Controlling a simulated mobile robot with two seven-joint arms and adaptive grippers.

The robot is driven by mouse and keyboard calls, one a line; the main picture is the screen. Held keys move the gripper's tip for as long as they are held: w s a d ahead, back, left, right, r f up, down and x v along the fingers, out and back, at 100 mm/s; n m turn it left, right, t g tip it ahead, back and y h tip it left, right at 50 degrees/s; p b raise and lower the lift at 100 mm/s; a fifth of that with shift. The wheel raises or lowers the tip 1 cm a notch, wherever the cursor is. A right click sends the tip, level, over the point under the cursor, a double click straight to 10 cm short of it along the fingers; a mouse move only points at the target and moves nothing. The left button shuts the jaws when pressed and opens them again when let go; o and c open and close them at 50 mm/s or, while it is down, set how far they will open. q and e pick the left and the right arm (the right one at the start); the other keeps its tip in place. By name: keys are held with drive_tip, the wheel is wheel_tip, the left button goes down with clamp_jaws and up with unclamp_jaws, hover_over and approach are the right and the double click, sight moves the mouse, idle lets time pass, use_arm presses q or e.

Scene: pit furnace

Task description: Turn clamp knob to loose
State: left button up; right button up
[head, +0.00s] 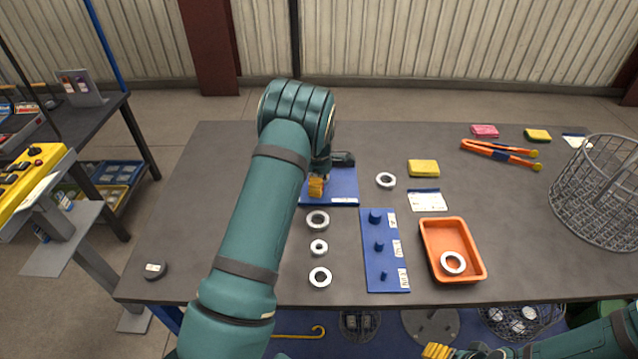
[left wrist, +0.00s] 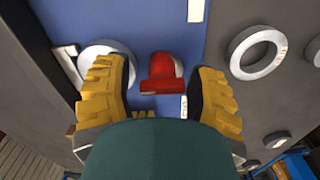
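A red clamp knob (left wrist: 162,75) stands on a blue plate (left wrist: 150,20) in the left wrist view. My left gripper (left wrist: 162,92) is open, with one yellow finger on each side of the knob and visible gaps to both. A pale round part (left wrist: 100,50) lies on the plate behind the left finger, partly hidden. In the head view the plate (head: 345,188) is on the table, and my left gripper (head: 318,186) is over its left part; the knob is hidden there by the arm. My right gripper (head: 437,351) shows only partly at the bottom edge.
Several metal rings (head: 318,220) lie near the plate. A blue peg board (head: 378,270), an orange tray (head: 427,245) holding a ring, and a yellow block (head: 423,168) are to the right. A wire basket (head: 597,200) stands at the far right. The table's left side is mostly clear.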

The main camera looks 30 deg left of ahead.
use_arm(q)
wheel_tip(320, 180, up, 12)
idle(0.6)
idle(0.5)
